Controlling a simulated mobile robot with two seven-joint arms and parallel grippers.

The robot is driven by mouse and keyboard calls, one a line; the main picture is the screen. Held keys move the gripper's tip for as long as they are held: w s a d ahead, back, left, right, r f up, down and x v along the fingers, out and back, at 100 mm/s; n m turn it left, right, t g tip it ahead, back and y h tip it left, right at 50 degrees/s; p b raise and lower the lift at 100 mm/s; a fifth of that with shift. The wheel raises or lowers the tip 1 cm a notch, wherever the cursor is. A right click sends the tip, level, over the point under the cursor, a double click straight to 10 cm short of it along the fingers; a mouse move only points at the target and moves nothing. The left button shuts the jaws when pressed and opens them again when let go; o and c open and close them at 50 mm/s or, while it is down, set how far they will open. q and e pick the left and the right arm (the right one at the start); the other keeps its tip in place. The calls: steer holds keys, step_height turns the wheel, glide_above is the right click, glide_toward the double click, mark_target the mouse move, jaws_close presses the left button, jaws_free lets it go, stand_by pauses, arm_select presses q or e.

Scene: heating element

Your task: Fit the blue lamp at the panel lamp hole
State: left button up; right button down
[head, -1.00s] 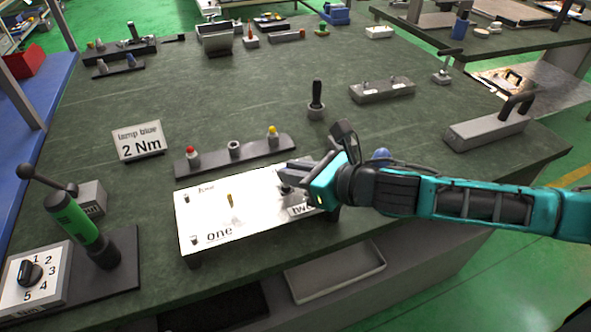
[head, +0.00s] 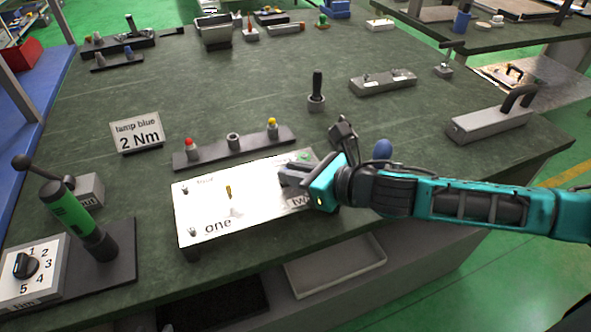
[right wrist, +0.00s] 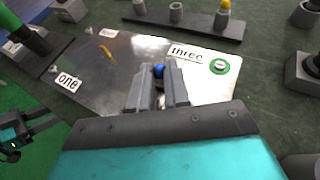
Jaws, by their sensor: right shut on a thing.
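The panel (head: 255,205) is a bright metal plate on the bench, with labels such as "one" and "two". My right gripper (head: 284,176) is over its right half. In the right wrist view, its fingers (right wrist: 157,88) are shut on the blue lamp (right wrist: 158,71), whose blue cap shows between the fingertips. The lamp's lower end and any hole under it are hidden, so I cannot tell whether it is seated. A green ring (right wrist: 219,65) sits beside the "three" label. What looks like my left gripper (right wrist: 22,132) shows at the lower left of the right wrist view; its fingers are unclear.
A dark rack (head: 210,157) with a red and a yellow lamp stands behind the panel. A green-handled tool (head: 75,215) and a numbered dial box (head: 35,268) are at left. A "lamp blue 2 Nm" sign (head: 137,133) stands behind.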

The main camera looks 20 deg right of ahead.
steer(key=shift+f, duration=0.4)
steer(key=c, duration=1)
jaws_free()
steer(key=shift+s+d, duration=0.1)
steer(key=shift+b+v, duration=1.45)
steer(key=shift+v, duration=4.85)
steer(key=shift+r, duration=0.15)
